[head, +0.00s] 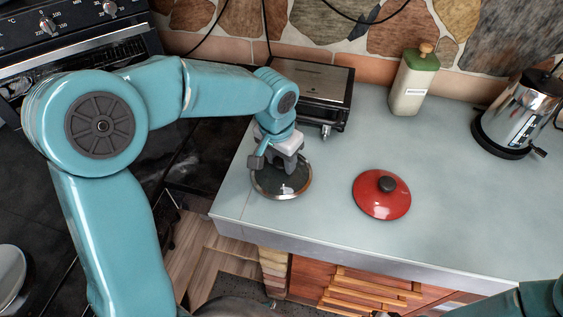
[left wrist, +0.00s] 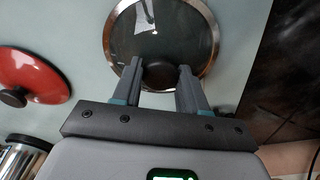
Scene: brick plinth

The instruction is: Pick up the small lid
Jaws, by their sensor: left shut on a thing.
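A round glass lid (head: 283,188) with a steel rim and dark knob is at the left part of the pale counter. It also shows at the top of the left wrist view (left wrist: 125,40), with its knob (left wrist: 158,75) between the fingers. My left gripper (head: 284,163) comes down from above and is shut on that knob. The lid looks flat; I cannot tell whether it touches the counter. A red lid (head: 376,204) with a dark knob lies to its right, apart from the gripper. My right gripper is out of view.
A steel grill (head: 308,85) stands just behind the left gripper. A cream bottle with a green top (head: 413,82) and a steel kettle (head: 515,115) stand further right. The counter (head: 460,200) is clear around the red lid. Its front edge is close below both lids.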

